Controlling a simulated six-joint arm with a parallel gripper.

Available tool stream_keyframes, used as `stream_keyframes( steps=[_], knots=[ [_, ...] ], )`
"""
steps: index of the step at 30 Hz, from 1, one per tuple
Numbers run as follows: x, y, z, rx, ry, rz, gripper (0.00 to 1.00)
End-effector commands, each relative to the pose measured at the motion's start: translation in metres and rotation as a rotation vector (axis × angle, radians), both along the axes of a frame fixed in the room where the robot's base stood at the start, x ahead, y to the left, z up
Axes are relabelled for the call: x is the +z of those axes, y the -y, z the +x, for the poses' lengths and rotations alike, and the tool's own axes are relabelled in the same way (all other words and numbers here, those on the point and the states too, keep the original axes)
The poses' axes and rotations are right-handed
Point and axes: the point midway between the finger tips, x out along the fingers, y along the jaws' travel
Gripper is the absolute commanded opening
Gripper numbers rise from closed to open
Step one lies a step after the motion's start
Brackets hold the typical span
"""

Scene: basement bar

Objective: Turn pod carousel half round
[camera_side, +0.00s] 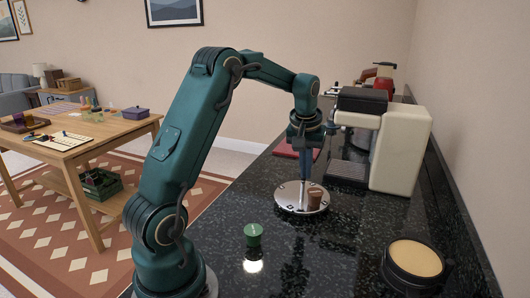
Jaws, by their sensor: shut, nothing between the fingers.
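The pod carousel (289,199) is a round, shiny silver plate lying on the dark speckled counter. A brown pod (315,197) stands on its right part, and small markings show on its surface. My gripper (305,175) points straight down over the back right part of the plate, just behind the brown pod. Its fingers are shut with nothing between them. I cannot tell whether the fingertips touch the plate.
A cream and black coffee machine (402,150) stands right behind the carousel. A green pod-like piece (253,235) sits on the counter in front. A black round container with a tan top (415,259) is at front right. A red item (289,150) lies behind.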

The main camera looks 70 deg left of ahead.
Motion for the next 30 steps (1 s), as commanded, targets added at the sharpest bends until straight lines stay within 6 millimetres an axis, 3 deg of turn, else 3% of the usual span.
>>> stream_keyframes(
  steps=[12, 23, 30],
  knots=[
    [0.045, 0.0, 0.0, 0.0, 0.001, 0.0, 0.0],
    [0.05, 0.0, -0.001, 0.0, -0.001, -0.001, 0.0],
    [0.059, -0.016, -0.016, 0.003, -0.001, -0.001, 0.0]
  ],
)
